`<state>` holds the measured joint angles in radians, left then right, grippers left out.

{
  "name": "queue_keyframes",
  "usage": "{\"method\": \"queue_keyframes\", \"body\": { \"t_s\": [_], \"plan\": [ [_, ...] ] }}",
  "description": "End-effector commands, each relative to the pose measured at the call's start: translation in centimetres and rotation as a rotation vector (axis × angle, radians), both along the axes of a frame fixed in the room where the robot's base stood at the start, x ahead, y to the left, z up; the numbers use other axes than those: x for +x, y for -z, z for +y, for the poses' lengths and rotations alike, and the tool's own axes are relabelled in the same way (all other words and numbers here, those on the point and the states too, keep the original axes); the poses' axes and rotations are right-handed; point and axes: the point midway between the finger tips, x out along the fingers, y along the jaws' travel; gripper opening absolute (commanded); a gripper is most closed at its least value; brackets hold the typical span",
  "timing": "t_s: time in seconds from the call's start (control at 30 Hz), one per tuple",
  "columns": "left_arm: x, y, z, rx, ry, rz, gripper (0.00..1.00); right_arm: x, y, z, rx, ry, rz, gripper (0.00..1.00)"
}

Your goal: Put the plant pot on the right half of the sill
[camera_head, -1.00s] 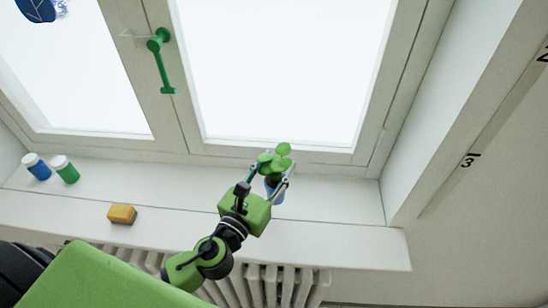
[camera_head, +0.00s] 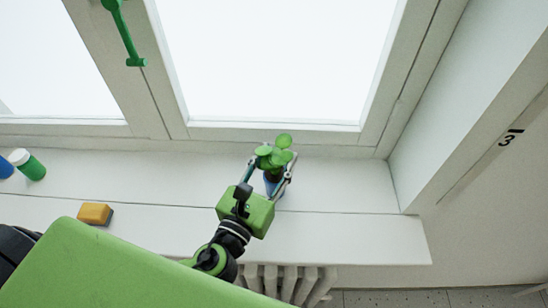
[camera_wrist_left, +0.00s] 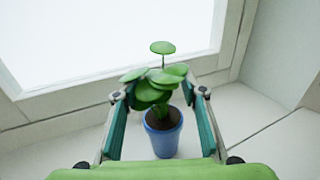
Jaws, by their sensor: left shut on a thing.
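The plant pot (camera_head: 273,186) is blue with a round-leaved green plant. It is upright at the right part of the white window sill (camera_head: 340,199). My left gripper (camera_head: 271,174) is shut on the pot, with one finger on each side. In the left wrist view the blue pot (camera_wrist_left: 163,139) shows between the two teal finger pads, with dark soil under the leaves. Whether its base touches the sill is hard to tell. My right gripper is not in view.
A yellow sponge-like block (camera_head: 95,213) lies on the sill to the left. The window frame is behind, the side wall (camera_head: 440,110) to the right. The sill right of the pot is clear.

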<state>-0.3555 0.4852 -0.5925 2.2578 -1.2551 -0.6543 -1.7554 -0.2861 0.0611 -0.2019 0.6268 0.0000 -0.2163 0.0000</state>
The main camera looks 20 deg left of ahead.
Motion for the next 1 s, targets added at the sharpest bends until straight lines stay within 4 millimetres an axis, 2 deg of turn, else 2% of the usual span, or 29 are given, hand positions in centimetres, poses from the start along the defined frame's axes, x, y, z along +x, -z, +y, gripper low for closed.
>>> {"method": "queue_keyframes", "body": {
  "t_s": [0.13,0.23,0.27,0.3,0.33,0.53,0.77,1.0],
  "plan": [
    [0.0,0.0,0.0,-0.001,0.001,0.001,0.0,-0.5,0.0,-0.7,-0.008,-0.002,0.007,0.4],
    [0.0,0.4,0.0,-0.001,0.001,0.001,0.0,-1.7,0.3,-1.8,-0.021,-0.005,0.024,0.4],
    [0.0,0.5,0.0,-0.001,0.002,0.003,0.41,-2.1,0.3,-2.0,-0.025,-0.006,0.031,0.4],
    [0.0,0.4,0.0,-0.001,0.002,0.003,0.51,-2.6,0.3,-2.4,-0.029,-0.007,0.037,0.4],
    [0.0,0.4,0.0,-0.001,0.002,0.003,0.55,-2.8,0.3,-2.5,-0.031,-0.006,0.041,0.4],
    [0.0,0.4,0.0,-0.001,0.002,0.002,0.55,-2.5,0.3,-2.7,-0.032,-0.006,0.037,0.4],
    [-0.2,0.0,0.0,-0.001,0.002,0.002,0.55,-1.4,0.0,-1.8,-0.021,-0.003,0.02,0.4],
    [-3.8,0.6,0.3,-0.001,0.003,0.006,0.55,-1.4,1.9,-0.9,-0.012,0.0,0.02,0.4]
  ]
}}
